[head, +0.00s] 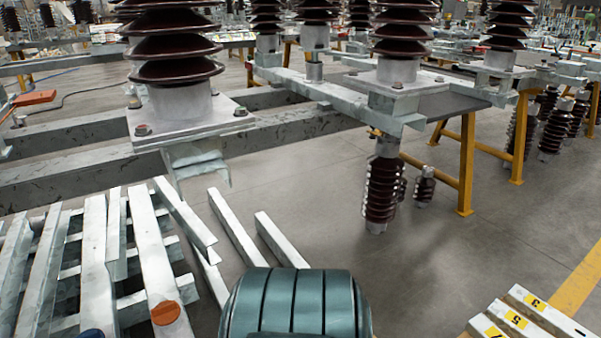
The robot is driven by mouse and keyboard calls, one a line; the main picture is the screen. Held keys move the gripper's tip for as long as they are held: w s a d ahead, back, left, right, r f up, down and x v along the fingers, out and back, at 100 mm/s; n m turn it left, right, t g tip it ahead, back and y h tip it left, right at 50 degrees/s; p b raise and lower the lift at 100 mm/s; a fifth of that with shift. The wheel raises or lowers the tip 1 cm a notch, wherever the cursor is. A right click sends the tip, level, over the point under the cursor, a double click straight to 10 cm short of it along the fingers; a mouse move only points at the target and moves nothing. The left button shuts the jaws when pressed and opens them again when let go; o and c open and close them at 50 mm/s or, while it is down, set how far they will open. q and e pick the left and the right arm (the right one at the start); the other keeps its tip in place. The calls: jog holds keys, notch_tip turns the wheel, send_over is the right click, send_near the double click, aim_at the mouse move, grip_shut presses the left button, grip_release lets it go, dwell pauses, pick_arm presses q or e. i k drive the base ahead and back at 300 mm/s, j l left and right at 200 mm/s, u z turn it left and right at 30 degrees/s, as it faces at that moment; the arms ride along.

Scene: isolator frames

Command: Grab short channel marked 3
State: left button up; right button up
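The short channel marked 3 (555,315) lies at the bottom right of the head view. It is a pale bar with a yellow label bearing a black 3 near its far end. It is the rightmost of several parallel bars there. The channel marked 5 (527,329) lies beside it on the left. Another labelled bar (483,325), its mark partly cut off and looking like a 7, lies farther left. The near ends of these bars run out of the picture. Neither of my grippers is in view.
Long metal channels (112,240) lie stacked at the lower left. A large brown ribbed insulator (173,65) stands on a metal frame above them. Yellow trestle legs (467,165) stand at the right. Open grey floor (420,255) lies left of and behind the marked channels.

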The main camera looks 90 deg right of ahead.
aim_at(561, 326)
jog(key=z, duration=4.55)
